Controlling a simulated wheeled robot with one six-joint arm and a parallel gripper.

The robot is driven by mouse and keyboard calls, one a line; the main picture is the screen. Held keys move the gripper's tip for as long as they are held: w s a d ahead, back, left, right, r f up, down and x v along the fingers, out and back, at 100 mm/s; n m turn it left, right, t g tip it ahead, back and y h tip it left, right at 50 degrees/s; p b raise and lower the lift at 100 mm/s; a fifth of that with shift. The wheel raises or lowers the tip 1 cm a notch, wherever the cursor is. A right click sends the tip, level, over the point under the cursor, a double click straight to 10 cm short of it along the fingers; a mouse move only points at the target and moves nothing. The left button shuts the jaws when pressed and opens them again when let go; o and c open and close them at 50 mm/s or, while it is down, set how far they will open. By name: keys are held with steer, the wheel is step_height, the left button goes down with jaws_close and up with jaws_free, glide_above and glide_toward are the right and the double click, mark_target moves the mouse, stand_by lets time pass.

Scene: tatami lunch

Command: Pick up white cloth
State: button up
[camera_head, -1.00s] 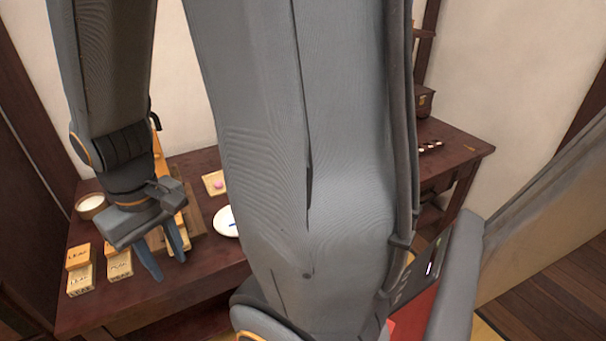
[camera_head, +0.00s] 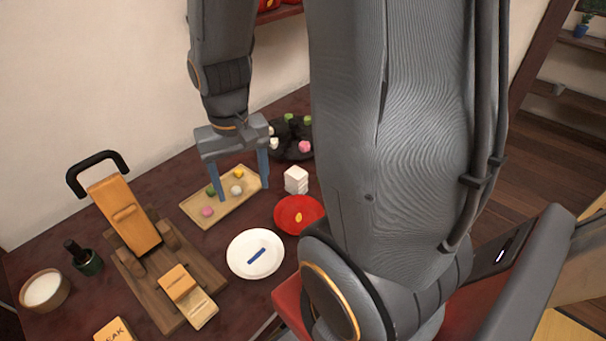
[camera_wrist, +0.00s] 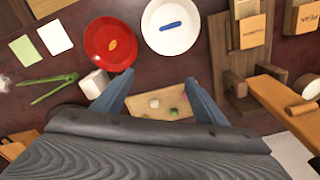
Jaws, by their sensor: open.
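A white cloth (camera_head: 296,180), which looks like a small folded stack, stands on the dark red table beside the red plate. In the wrist view the white cloth (camera_wrist: 94,84) is left of the left finger, close to it. My gripper (camera_head: 243,190) is open and points down over the tray of sweets, left of the cloth in the head view. In the wrist view nothing is held between the fingers of my gripper (camera_wrist: 160,78). I cannot tell its exact height above the tray.
A tan tray (camera_head: 213,211) of coloured sweets lies under the gripper. Near the cloth are a red plate (camera_head: 299,215), a white plate (camera_head: 255,254) and a black dish (camera_head: 290,152) of sweets. Green tongs (camera_wrist: 48,88) lie beyond the cloth. A wooden slicer stands at left.

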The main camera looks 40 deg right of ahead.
steer(key=w+d+m+p, duration=0.3)
steer(key=d+m+p, duration=0.2)
steer(key=d+m, duration=0.45)
steer(key=m+p, duration=0.3)
glide_above(296, 172)
steer(key=f, duration=0.3)
steer(key=shift+s, duration=0.2)
steer(key=shift+d+f+m, duration=0.1)
steer(key=shift+f+m, duration=0.15)
steer(key=shift+f, duration=0.1)
steer(key=shift+w+f+p, duration=0.15)
steer(key=shift+f+p, duration=1.1)
steer(key=shift+f, duration=2.45)
steer(key=c, duration=1.1)
steer(key=shift+r, duration=0.15)
steer(key=shift+c, duration=0.2)
step_height(296, 172, up, 10)
steer(key=b, duration=0.2)
steer(key=shift+b, duration=0.3)
